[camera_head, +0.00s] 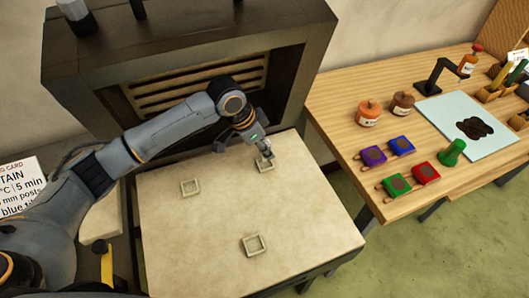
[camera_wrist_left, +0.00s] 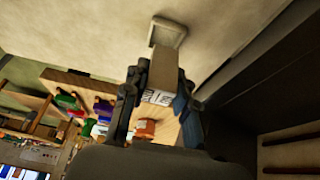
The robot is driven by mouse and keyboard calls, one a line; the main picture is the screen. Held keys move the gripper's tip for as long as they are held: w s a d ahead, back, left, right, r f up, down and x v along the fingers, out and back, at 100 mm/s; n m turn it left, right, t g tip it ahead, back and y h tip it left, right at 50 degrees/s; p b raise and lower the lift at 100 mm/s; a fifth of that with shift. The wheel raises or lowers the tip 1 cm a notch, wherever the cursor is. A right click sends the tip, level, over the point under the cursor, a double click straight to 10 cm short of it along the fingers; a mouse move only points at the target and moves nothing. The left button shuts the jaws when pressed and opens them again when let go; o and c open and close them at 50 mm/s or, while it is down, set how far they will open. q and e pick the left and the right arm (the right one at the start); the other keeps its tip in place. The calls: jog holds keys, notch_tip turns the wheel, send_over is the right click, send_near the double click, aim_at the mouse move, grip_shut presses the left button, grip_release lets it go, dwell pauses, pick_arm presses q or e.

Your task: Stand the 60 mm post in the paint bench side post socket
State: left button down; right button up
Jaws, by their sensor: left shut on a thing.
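My left gripper (camera_head: 266,154) is shut on a short, pale, square post (camera_wrist_left: 166,68), upright or nearly so at a square socket on the cream slab (camera_head: 195,225). In the left wrist view the post sits between the dark fingers (camera_wrist_left: 160,95), its marked end towards the camera. Its far end overlaps the socket frame (camera_wrist_left: 167,33); I cannot tell whether it is seated inside. This socket (camera_head: 262,168) is the one nearest the paint bench (camera_head: 330,112). Two other sockets, the left one (camera_head: 190,187) and the front one (camera_head: 254,244), look empty. My right gripper is not in view.
A dark kiln with a slatted opening (camera_head: 200,82) stands behind the slab. The wooden bench at right carries colored blocks (camera_head: 400,146), a green tool (camera_head: 452,152), jars (camera_head: 369,113) and a pale blue sheet (camera_head: 470,115). The slab's front is clear around the sockets.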

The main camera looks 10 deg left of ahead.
pick_arm(q)
notch_tip(320, 180, down, 2)
jog(key=shift+s+f+p, duration=0.1)
jog(key=shift+f+p, duration=0.1)
jog(key=shift+p, duration=0.1)
jog(key=shift+f, duration=0.35)
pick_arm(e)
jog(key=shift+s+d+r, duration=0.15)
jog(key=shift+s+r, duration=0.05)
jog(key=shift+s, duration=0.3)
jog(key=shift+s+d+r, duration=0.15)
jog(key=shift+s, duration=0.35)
pick_arm(q)
jog(key=shift+f, duration=0.1)
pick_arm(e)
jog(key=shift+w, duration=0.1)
pick_arm(q)
jog(key=c, duration=1.1)
grip_release()
jog(key=shift+o, duration=0.2)
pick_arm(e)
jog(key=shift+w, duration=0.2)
